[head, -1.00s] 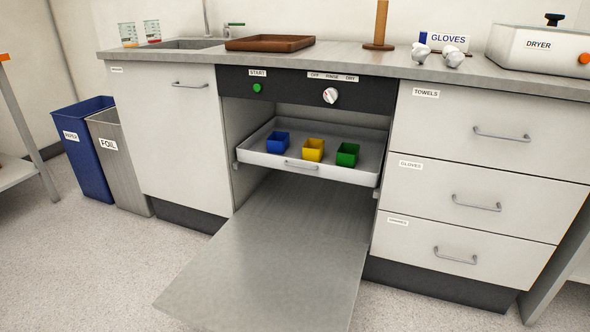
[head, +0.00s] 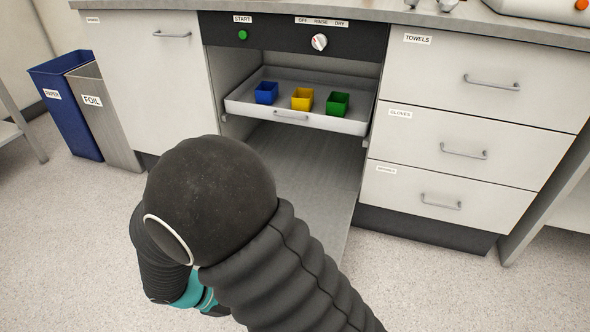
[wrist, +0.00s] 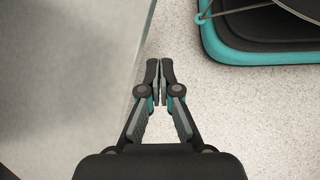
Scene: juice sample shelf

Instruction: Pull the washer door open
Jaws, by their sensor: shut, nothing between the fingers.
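The washer door (head: 310,165) is folded down and lies open in front of the washer bay; my arm hides its front left part in the head view. In the wrist view the door (wrist: 65,70) fills the left side as a blurred grey panel. My gripper (wrist: 160,75) is shut and empty, its fingertips beside the door's edge; I cannot tell whether they touch it.
Inside the bay a white pull-out tray (head: 348,126) holds a blue cup (head: 266,93), a yellow cup (head: 302,99) and a green cup (head: 338,104). Drawers (head: 455,150) stand at right. A blue bin (head: 70,115) and a grey foil bin (head: 105,125) stand at left.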

